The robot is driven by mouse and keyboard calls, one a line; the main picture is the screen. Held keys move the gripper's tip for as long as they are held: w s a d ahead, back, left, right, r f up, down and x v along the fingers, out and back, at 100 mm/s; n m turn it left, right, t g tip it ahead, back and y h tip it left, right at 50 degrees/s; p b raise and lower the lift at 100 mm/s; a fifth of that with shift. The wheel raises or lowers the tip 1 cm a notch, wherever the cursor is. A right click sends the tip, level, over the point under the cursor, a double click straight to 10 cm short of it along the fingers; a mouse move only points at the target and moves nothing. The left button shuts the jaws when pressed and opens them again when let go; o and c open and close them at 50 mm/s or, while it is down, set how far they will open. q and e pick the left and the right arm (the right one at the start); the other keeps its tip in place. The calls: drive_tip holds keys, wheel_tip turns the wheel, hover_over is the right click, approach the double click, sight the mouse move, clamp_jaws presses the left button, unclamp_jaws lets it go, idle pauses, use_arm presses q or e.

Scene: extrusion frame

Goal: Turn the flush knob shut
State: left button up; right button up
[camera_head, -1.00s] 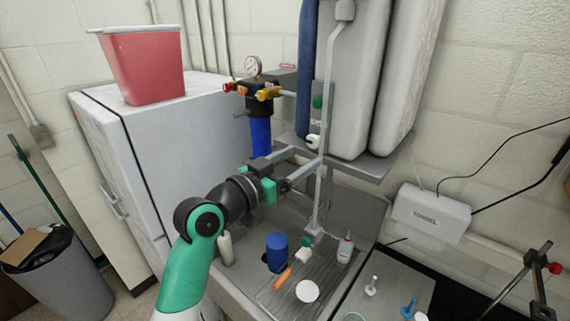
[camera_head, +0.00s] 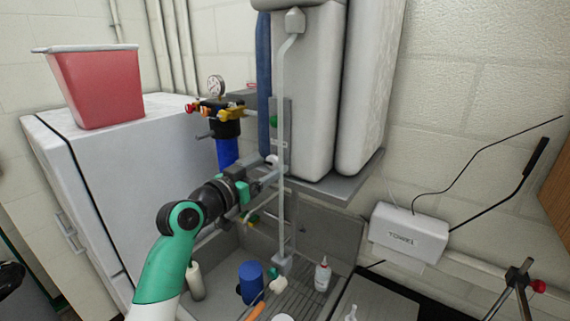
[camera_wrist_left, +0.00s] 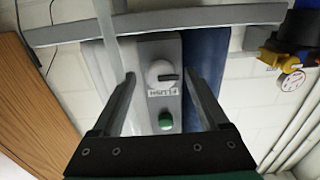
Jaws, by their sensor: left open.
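The flush knob (camera_wrist_left: 163,75) is a round white dial with a dark pointer mark, on a grey panel (camera_wrist_left: 158,50). In the left wrist view it shows between my left fingertips, with an upside-down label and a green button (camera_wrist_left: 166,120) below it. In the head view the knob (camera_head: 271,160) is small and partly hidden, just above my gripper. My left gripper (camera_head: 270,178) is open, with one finger on each side of the knob in the wrist view (camera_wrist_left: 160,80). I see no contact with it. My right gripper is not in view.
A pale vertical pipe (camera_head: 282,110) runs close beside the panel. White tanks (camera_head: 305,110) stand on a grey shelf (camera_head: 330,188) to the right. A gauge assembly with a blue filter (camera_head: 227,152) is on the left. Below are a sink and a blue container (camera_head: 250,275).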

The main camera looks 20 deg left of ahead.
use_arm(q)
drive_tip(key=shift+w, duration=0.15)
drive_tip(key=shift+c, duration=0.5)
clamp_jaws()
